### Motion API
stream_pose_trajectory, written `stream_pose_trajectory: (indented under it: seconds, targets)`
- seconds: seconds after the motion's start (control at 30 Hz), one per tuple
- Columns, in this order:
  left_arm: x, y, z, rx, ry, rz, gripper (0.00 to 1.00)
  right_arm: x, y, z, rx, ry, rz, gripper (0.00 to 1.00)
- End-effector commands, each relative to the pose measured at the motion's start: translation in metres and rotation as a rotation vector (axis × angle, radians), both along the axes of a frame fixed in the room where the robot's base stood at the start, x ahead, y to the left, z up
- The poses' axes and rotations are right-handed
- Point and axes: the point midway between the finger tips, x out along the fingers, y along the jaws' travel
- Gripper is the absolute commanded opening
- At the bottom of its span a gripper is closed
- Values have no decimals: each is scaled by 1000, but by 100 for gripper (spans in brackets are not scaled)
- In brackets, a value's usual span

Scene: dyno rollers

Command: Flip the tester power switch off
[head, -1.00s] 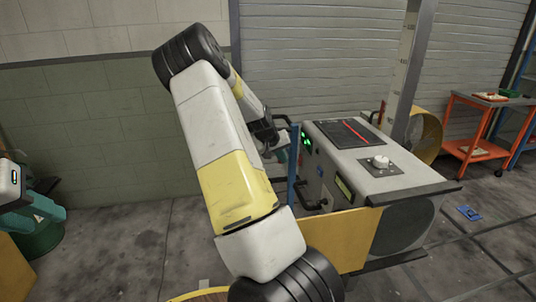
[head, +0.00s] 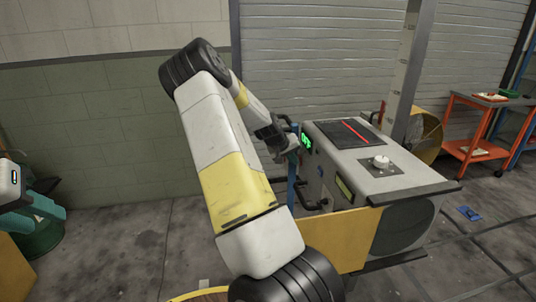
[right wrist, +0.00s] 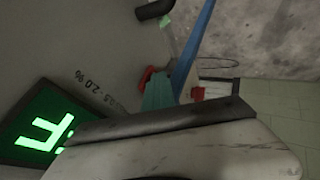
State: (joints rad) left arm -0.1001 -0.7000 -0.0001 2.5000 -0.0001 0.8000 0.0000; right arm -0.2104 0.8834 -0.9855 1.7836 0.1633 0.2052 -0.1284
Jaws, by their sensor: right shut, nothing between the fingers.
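The tester is a grey box (head: 340,160) with a sloped top, a round knob and a green display (head: 306,142) on its front panel. The display seems to read OFF; part of it shows close up in the right wrist view (right wrist: 42,130). My right gripper (head: 291,150) is at the front panel just below the display, mostly behind my arm. In the right wrist view its teal fingertips (right wrist: 159,91) are shut and empty, close beside a small red part (right wrist: 146,76), possibly the power switch. Its lever position is unclear. My left gripper (head: 40,208) is at the left edge, away from the tester.
A blue post (head: 291,180) and black handles (head: 310,205) stand close to the front panel. A yellow panel (head: 345,238) is below the tester. An orange cart (head: 478,148) is at the far right. The floor at left centre is clear.

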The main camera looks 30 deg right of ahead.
Motion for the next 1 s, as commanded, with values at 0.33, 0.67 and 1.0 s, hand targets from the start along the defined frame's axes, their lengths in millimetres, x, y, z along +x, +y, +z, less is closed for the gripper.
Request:
stream_pose_trajectory:
  seconds: [0.33,0.67,1.0]
  targets:
    - [0,0,0,0,0,0,36,-2,-2,-4,-4,0,-6,0]
    - [0,0,0,0,0,0,36,-2,-3,4,-4,-2,-7,0]
    - [0,0,0,0,0,0,36,-2,-4,14,-6,-1,-8,0]
